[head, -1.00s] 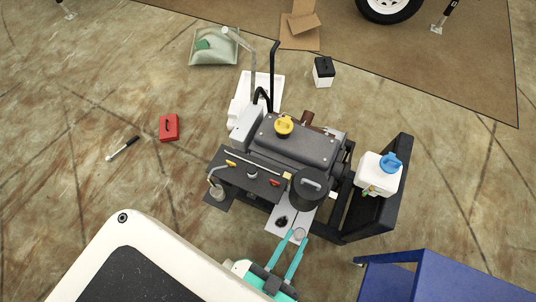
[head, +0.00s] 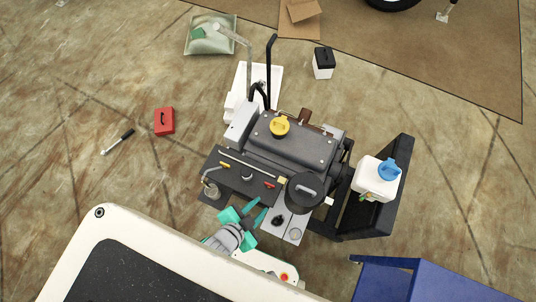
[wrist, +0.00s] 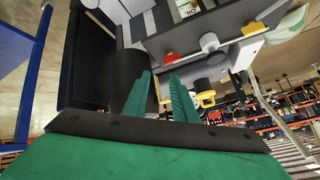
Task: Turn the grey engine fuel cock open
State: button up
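The engine (head: 290,143) has a dark front panel (head: 212,172) with three small levers. A grey fuel cock (head: 247,175) sits between a yellow lever (head: 225,164) and a red lever (head: 269,185). In the wrist view the grey cock (wrist: 209,42) shows as a pale round knob beyond my fingertips, between red and yellow. My gripper (head: 257,207) is just in front of the panel, below the grey cock. In the wrist view my gripper (wrist: 160,76) is open, with nothing between its fingers. It appears apart from the cock.
A dark round canister (head: 303,195) stands right of the levers. A white jug with a blue cap (head: 379,180) sits on the frame at the right. A blue cart (head: 430,278) is at the lower right.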

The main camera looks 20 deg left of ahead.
jog(key=w+a+f+m+g, duration=0.2)
jog(key=w+a+m+g, duration=0.2)
jog(key=w+m, duration=0.1)
notch_tip(320, 180, up, 5)
jog(key=m+g+y, duration=0.2)
jog(key=m+g, duration=0.3)
jog(key=m, duration=0.1)
send_over(270, 185)
jog(key=a, duration=0.1)
notch_tip(270, 185, down, 11)
jog(key=shift+w+r, duration=0.1)
jog(key=shift+w, duration=0.05)
grip_shut()
